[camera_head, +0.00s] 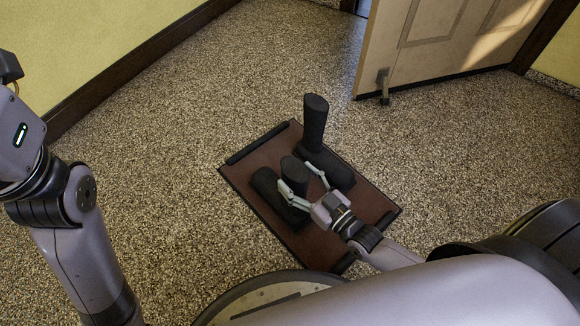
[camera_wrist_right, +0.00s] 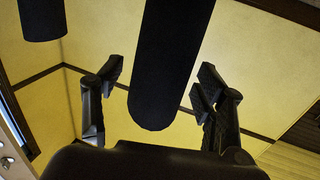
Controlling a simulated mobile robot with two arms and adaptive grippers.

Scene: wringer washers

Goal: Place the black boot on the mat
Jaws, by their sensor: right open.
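The mat (camera_head: 246,174) is a reddish-brown rectangle with dark edges, flat on the speckled floor. Two black boots stand upright on it. The farther black boot (camera_head: 315,120) has its tall shaft fully visible. The nearer black boot (camera_head: 268,187) stands to its left and closer to me. My right gripper (camera_head: 298,178) is open, its two fingers on either side of the nearer boot's shaft. In the right wrist view that shaft (camera_wrist_right: 172,60) hangs between the open fingers (camera_wrist_right: 158,88), with gaps on both sides. The farther boot (camera_wrist_right: 42,18) shows at upper left. My left gripper is out of frame.
An open beige door (camera_head: 445,50) with a metal stop at its lower edge stands at upper right. A yellow wall (camera_head: 90,40) with dark skirting runs along the upper left. The speckled floor (camera_head: 170,200) around the mat is clear.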

